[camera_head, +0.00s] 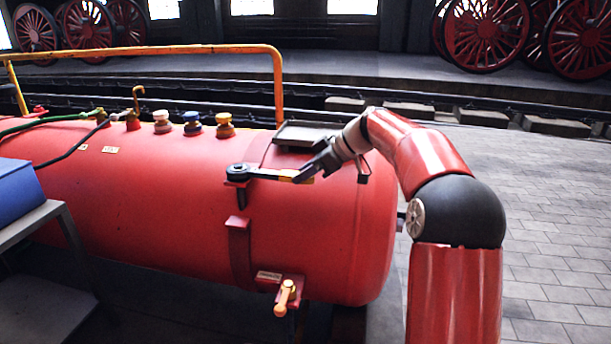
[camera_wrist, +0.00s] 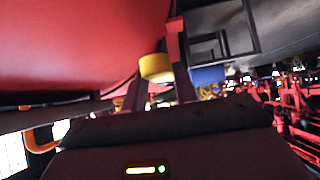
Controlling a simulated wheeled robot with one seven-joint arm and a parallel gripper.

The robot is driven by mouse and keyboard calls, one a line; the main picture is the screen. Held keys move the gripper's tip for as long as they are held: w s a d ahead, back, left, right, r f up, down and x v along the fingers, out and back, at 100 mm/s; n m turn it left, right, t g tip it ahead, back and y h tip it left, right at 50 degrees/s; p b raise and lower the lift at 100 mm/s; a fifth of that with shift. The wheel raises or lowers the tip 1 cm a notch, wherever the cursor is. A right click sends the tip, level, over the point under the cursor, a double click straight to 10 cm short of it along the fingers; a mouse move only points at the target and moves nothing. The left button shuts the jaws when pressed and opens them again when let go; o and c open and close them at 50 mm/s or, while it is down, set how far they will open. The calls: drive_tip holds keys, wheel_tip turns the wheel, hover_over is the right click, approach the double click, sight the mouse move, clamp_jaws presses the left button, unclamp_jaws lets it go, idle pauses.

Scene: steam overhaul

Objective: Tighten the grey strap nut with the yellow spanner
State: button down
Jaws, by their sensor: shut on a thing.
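The spanner (camera_head: 262,174) lies roughly level along the front of the red tank, with a dark ring head, a dark shank and a yellow handle part. Its ring head is over the bracket at the top of the tank's strap (camera_head: 239,250). The grey strap nut cannot be made out; the ring head covers that spot. My gripper (camera_head: 304,175) is shut on the spanner's handle end, right of the head. In the wrist view a yellow piece of the spanner (camera_wrist: 157,67) shows between the fingertips of my gripper (camera_wrist: 158,85).
The red tank (camera_head: 150,180) fills the middle. A dark tray (camera_head: 300,134) sits on its top, close behind my gripper. Coloured valve caps (camera_head: 192,124) and an orange rail (camera_head: 150,50) stand to the left. A brass-handled tap (camera_head: 286,296) sticks out below. Paving at right is clear.

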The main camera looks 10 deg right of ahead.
drive_tip(key=shift+a, duration=0.1)
drive_tip(key=shift+s+a+m+b, duration=0.15)
drive_tip(key=shift+s+m+b, duration=0.2)
drive_tip(key=shift+b, duration=0.7)
drive_tip(key=shift+s+a+r+m+t+b, duration=0.15)
drive_tip(key=shift+s+m+t+b, duration=0.15)
drive_tip(key=shift+b, duration=0.25)
drive_tip(key=shift+s+a+m+t+b, duration=0.15)
drive_tip(key=shift+s+t+b, duration=0.2)
drive_tip(key=shift+b, duration=0.15)
drive_tip(key=s+a+m+t+h+b, duration=0.1)
drive_tip(key=s+b, duration=0.1)
drive_tip(key=b, duration=0.1)
drive_tip(key=shift+a, duration=0.15)
